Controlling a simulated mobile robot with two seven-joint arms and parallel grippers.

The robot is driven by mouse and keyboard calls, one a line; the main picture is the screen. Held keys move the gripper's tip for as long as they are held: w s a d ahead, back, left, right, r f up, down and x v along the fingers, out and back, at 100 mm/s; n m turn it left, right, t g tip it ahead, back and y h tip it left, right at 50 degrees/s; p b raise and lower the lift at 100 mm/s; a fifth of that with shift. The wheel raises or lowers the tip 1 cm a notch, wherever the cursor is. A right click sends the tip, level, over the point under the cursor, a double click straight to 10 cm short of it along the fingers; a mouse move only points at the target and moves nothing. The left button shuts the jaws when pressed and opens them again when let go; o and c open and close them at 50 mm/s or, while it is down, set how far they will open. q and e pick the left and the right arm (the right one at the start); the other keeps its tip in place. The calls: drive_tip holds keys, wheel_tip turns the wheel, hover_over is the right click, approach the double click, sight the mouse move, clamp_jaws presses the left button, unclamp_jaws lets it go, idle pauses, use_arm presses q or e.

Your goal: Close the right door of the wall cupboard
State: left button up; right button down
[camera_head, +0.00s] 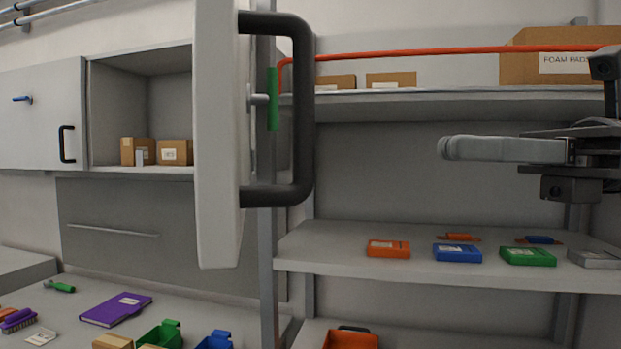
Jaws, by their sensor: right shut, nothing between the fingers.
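The wall cupboard (120,65) is at the left, with its inside showing. Its right door (218,140) stands wide open, swung out toward me, so I see it nearly edge-on. The door carries a large black bar handle (302,110). A green handle on a grey stem (272,98) shows beside the door, inside the outline of the bar handle. The cupboard's left door (42,115) is shut. My right gripper (448,148) comes in from the right, shut and empty, its fingers pointing left. In the picture it is well right of the bar handle and apart from it. My left gripper is out of view.
Small cardboard boxes (175,152) stand in the cupboard. Shelving (340,262) behind my right gripper holds orange, blue and green cases, with boxes (545,62) above. The bench (180,320) below has a purple notebook (116,309) and bins (160,336).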

sight(236, 151)
drive_tip(key=a+p, duration=0.1)
drive_tip(key=a, duration=0.3)
drive_tip(key=s+a+p, duration=0.1)
drive_tip(key=a, duration=0.4)
drive_tip(key=s+a+p, duration=0.1)
drive_tip(key=a+p, duration=0.1)
drive_tip(key=a, duration=0.3)
drive_tip(key=shift+f, duration=0.1)
drive_tip(key=shift+a, duration=0.1)
